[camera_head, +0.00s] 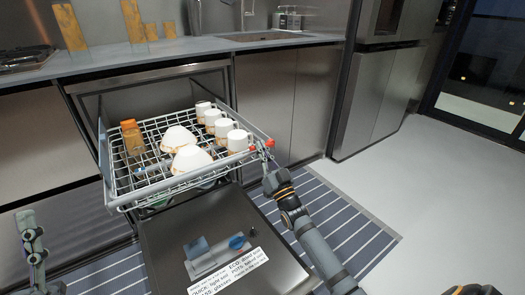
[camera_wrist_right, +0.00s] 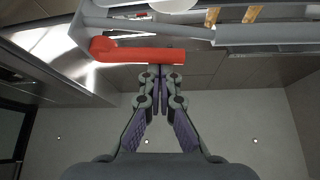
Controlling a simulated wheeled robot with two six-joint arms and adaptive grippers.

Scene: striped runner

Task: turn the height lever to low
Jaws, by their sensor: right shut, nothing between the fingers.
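The red height lever (camera_wrist_right: 140,54) is at the side of the pulled-out upper dishwasher rack (camera_head: 122,200). In the right wrist view it lies across the picture, with a bent end at left. In the head view only small red parts show at the rack's right front corner. My right gripper (camera_wrist_right: 160,76) is shut and empty, its fingertips right at the lever's straight bar; I cannot tell if they touch. It also shows in the head view (camera_head: 262,154). My left gripper (camera_head: 29,220) is at the far left, away from the rack; its jaw state is unclear.
The rack holds white cups (camera_head: 238,140), white bowls (camera_head: 191,158) and an orange-brown item (camera_head: 132,138). The open dishwasher door (camera_head: 170,235) lies below, with a printed label (camera_head: 228,268). A striped runner (camera_head: 345,225) covers the floor; open floor lies to the right.

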